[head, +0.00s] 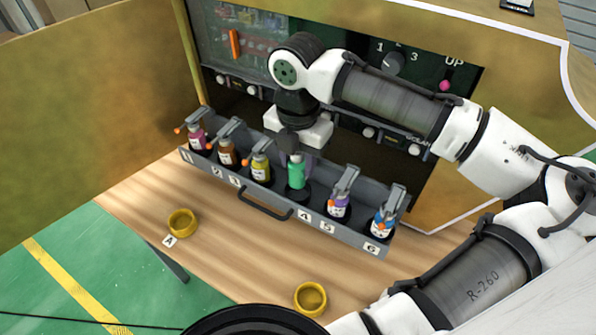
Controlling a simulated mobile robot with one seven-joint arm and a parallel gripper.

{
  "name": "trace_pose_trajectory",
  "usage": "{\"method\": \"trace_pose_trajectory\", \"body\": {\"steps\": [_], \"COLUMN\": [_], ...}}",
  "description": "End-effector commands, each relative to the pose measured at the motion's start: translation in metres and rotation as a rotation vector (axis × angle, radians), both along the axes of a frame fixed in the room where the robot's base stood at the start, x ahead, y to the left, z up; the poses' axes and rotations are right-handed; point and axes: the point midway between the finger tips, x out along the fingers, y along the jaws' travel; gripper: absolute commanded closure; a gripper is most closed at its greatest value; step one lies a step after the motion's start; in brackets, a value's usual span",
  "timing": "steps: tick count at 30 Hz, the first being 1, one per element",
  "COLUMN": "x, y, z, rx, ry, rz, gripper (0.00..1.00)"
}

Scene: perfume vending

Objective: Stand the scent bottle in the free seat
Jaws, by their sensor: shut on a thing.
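The scent bottle, a green bottle (297,174), is upright in the head view at the fourth place of a grey rack (290,222). My gripper (296,156) comes down from above and is shut on its top. The bottle's base is at a dark round seat (305,194) near label 4. I cannot tell whether the base rests in the seat or hangs just above it. My gripper hides the bottle's top and what lies behind it.
Pink (196,138), brown (227,155), yellow (261,170), purple (338,207) and blue (382,222) bottles fill the other seats, with grey clamps above them. Two yellow rings (182,215) (311,286) lie on the wooden counter (225,250). A control panel (420,80) stands behind.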

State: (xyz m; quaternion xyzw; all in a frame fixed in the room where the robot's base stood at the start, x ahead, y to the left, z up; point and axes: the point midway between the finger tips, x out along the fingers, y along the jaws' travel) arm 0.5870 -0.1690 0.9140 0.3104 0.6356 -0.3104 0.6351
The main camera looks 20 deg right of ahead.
Motion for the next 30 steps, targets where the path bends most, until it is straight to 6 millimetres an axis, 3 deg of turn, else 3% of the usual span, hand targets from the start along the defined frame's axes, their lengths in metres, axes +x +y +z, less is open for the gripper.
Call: {"method": "trace_pose_trajectory", "body": {"steps": [12, 26, 27, 30], "x": [-0.001, -0.001, -0.001, -0.001], "y": [0.000, 0.001, 0.000, 0.000], "z": [-0.045, -0.052, -0.051, -0.051], "rx": [-0.001, 0.001, 0.000, 0.000], "ry": [0.000, 0.000, 0.000, 0.000], "rz": [0.000, 0.001, 0.001, 0.001], "gripper": [0.88, 0.88, 0.58, 0.45]}}
